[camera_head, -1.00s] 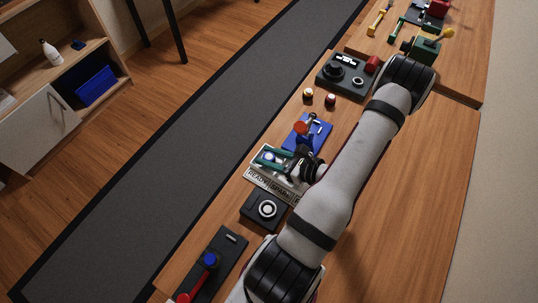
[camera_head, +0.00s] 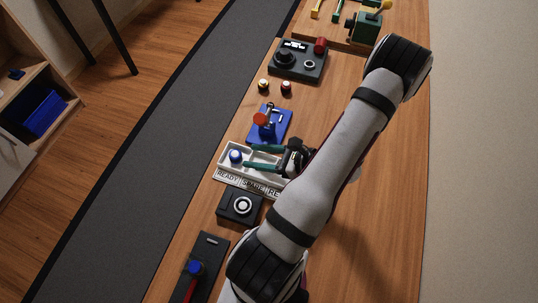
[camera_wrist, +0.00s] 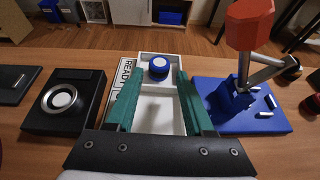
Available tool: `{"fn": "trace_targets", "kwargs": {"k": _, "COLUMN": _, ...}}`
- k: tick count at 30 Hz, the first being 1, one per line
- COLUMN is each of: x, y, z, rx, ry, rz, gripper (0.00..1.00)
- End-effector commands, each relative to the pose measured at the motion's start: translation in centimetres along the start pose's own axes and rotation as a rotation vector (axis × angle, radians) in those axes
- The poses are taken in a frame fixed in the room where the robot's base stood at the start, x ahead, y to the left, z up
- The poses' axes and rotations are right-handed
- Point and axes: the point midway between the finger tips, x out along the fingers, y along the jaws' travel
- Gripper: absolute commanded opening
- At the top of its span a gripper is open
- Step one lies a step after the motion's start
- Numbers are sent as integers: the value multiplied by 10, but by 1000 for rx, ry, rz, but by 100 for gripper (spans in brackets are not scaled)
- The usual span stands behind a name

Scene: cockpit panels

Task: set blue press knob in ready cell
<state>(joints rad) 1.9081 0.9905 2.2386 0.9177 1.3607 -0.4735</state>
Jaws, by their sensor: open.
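The blue press knob (camera_head: 236,155) has a white top and sits upright in the end cell of the white tray (camera_head: 223,174), above the READY label (camera_head: 228,176). In the wrist view the knob (camera_wrist: 158,68) is in the tray's far cell. My gripper (camera_head: 249,157) has green fingers, spread open over the tray with nothing between them. Its tips are just short of the knob in the head view. In the wrist view my gripper (camera_wrist: 164,74) points at the knob, and the nearer cell between the fingers looks empty.
A blue base with a red-topped lever (camera_wrist: 242,100) stands close to the tray's right in the wrist view. A black box with a round silver-ringed button (camera_wrist: 62,100) is on its left. A black panel (camera_head: 298,62) stands farther along the table.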

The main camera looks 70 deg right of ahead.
Motion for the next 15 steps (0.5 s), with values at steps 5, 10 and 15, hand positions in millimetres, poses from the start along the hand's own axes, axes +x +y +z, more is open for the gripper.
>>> {"fn": "trace_targets", "kwargs": {"k": 5, "x": -37, "y": -1, "z": 0, "rx": -1, "ry": 1, "rz": -4, "gripper": 53}}
{"fn": "trace_targets", "kwargs": {"k": 10, "x": -49, "y": 0, "z": 0, "rx": -1, "ry": 1, "rz": 0, "gripper": 53}}
{"fn": "trace_targets", "kwargs": {"k": 15, "x": -38, "y": 8, "z": 18, "rx": -66, "ry": 21, "rz": 90, "gripper": 53}}
